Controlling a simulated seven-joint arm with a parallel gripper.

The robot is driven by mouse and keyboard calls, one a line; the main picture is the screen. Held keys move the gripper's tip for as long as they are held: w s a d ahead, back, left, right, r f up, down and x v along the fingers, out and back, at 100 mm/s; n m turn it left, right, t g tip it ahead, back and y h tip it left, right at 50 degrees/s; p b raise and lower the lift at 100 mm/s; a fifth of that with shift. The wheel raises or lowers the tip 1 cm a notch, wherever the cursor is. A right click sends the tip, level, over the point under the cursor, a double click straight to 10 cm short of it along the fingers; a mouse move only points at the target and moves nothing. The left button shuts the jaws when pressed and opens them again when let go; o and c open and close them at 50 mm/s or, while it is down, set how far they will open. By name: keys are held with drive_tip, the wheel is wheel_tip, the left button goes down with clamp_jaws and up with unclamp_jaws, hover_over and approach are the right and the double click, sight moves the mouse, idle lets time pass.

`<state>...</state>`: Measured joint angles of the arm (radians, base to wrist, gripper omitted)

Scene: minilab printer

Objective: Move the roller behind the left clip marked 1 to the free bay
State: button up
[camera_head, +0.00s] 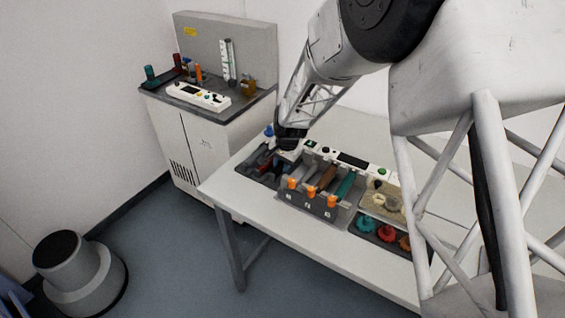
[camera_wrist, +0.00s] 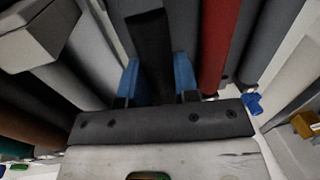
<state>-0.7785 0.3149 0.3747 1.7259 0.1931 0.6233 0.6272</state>
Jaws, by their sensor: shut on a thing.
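The housing (camera_head: 318,205) on the white table has three orange clips in a row, with clip 1 (camera_head: 291,183) at the left. A brown roller (camera_head: 326,177) lies behind the middle clip and a teal roller (camera_head: 346,184) behind the right one. I see only grey behind clip 1. My gripper (camera_head: 288,145) is over the left back end of the housing, beside the dark tray. In the wrist view, its blue-padded fingers are shut on a black roller (camera_wrist: 150,50). A red roller (camera_wrist: 220,40) lies to the right of it.
The dark tray (camera_head: 243,172) lies left of the housing. A control strip (camera_head: 352,160) runs behind it. A sand-coloured tray (camera_head: 385,197) and several coloured knobs (camera_head: 388,233) are at the right. The table's front left part (camera_head: 225,190) is clear. A cabinet (camera_head: 195,130) stands behind.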

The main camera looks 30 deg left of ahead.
drive_tip(key=shift+f, duration=0.35)
drive_tip(key=o, duration=1)
drive_tip(key=shift+o, duration=0.2)
drive_tip(key=shift+r, duration=0.15)
drive_tip(key=shift+r, duration=4.35)
drive_tip(key=shift+d, duration=0.1)
